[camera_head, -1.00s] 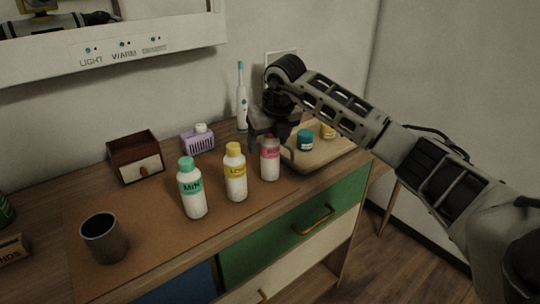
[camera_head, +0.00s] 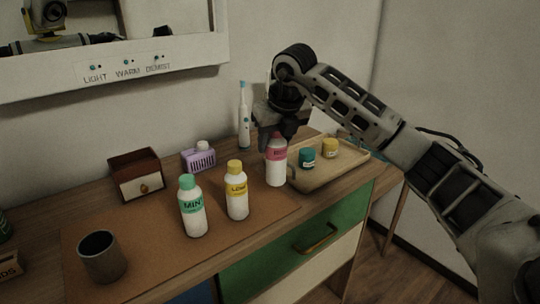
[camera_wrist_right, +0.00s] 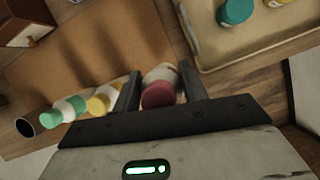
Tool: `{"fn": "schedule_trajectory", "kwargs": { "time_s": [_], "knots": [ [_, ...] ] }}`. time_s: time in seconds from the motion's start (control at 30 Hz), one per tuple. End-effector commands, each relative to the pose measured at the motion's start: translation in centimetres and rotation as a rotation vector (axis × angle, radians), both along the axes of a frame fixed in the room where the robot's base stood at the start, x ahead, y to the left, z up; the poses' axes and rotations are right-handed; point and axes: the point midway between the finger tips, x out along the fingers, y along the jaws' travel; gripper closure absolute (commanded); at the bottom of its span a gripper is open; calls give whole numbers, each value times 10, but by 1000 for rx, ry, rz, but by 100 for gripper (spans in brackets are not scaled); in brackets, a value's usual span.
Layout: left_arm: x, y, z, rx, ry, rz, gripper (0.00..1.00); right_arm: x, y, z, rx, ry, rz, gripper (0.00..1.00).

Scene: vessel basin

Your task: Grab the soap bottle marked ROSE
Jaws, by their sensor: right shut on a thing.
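The soap bottle with the pink label and cap (camera_head: 276,167) is at the right end of the row of bottles, next to the tray. Its label is partly covered, and I cannot read the whole word. My right gripper (camera_head: 277,136) comes down on it from above and is shut on its upper part. In the right wrist view the pink cap (camera_wrist_right: 160,92) sits between the two fingers (camera_wrist_right: 165,88). The bottle stands upright; I cannot tell whether its base touches the counter. My left gripper is not in view.
A yellow-labelled bottle (camera_head: 237,192) and a green MINT bottle (camera_head: 192,208) stand to the left. A tray (camera_head: 318,178) with a teal jar (camera_head: 307,158) and a yellow jar (camera_head: 330,147) lies to the right. A toothbrush (camera_head: 244,115) stands behind. A grey cup (camera_head: 102,257) is front left.

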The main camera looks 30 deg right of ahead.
Motion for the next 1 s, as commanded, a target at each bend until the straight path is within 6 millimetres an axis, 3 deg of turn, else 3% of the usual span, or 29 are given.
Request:
{"fn": "schedule_trajectory", "kwargs": {
  "time_s": [0.13,0.3,0.5,0.7,1.0],
  "knots": [
    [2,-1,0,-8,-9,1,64,-30,0,38,-3,-10,1,85],
    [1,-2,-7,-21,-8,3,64,-73,0,55,-3,-7,-1,85],
    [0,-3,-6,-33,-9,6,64,-106,2,70,-1,-4,-2,85],
    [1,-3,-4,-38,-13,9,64,-119,2,76,0,-3,-2,85],
    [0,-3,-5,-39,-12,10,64,-120,3,77,1,-2,-1,85]
  ]
}}
